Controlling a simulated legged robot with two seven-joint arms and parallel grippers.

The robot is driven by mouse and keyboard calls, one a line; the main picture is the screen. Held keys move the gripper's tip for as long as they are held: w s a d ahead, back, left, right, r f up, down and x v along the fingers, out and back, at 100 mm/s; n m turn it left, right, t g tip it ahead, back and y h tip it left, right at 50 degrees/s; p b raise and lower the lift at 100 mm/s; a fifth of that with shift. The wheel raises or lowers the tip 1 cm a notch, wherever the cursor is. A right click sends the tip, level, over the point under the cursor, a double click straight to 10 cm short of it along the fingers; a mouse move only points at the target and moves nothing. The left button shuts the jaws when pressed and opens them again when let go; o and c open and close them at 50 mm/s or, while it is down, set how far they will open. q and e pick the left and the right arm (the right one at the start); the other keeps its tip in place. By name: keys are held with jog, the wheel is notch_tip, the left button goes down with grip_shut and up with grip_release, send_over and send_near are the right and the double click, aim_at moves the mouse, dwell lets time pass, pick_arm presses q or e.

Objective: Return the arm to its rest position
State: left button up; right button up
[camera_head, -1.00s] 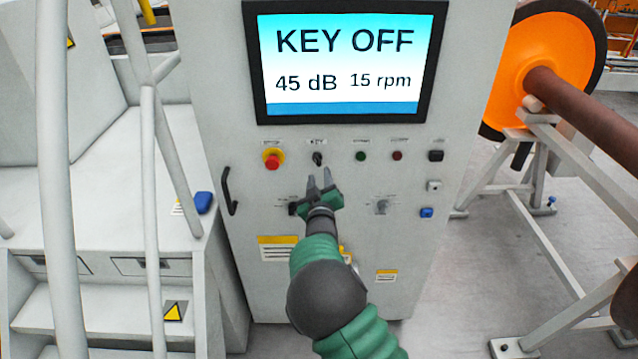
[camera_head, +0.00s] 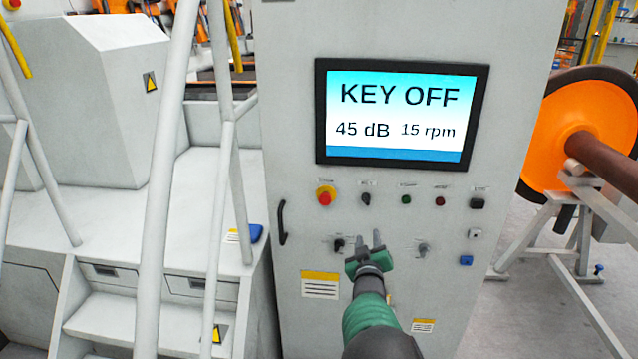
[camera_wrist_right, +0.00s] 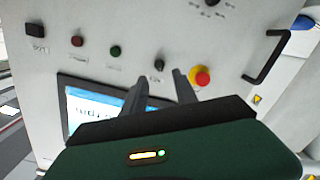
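My right gripper (camera_head: 364,238) is in front of the grey control cabinet (camera_head: 290,140), with its fingers pointing at the panel. Its two fingers stand apart with nothing between them. In the head view it appears below the key switch (camera_head: 366,199), between two lower black and grey knobs (camera_head: 338,244) (camera_head: 423,249). In the right wrist view the open fingers (camera_wrist_right: 160,85) show near the key switch (camera_wrist_right: 159,65) and the red emergency stop (camera_wrist_right: 202,77). The screen (camera_head: 402,112) reads KEY OFF, 45 dB, 15 rpm. My left gripper is not in view.
A black handle (camera_head: 282,222) is on the cabinet's left side. White railings (camera_head: 165,170) and steps (camera_head: 120,320) stand at the left. An orange wheel (camera_head: 560,130) with a brown axle rests on a white frame (camera_head: 545,230) at the right.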

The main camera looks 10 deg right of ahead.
jog(key=s+a+f+m+g+y, duration=0.1)
jog(key=s+f+g, duration=0.3)
jog(key=s, duration=1)
jog(key=s+a+f+m+g+y, duration=0.1)
jog(key=s+f+g, duration=0.4)
jog(key=s, duration=0.9)
jog(key=s+a+f+g+y, duration=0.2)
jog(key=s+a+f+g, duration=0.1)
jog(key=s, duration=1.1)
jog(key=shift+a+f+m+g+y, duration=0.35)
jog(key=shift+f+g, duration=0.4)
jog(key=shift+g, duration=0.35)
jog(key=shift+s+d, duration=0.15)
jog(key=shift+d, duration=0.2)
jog(key=shift+a, duration=0.15)
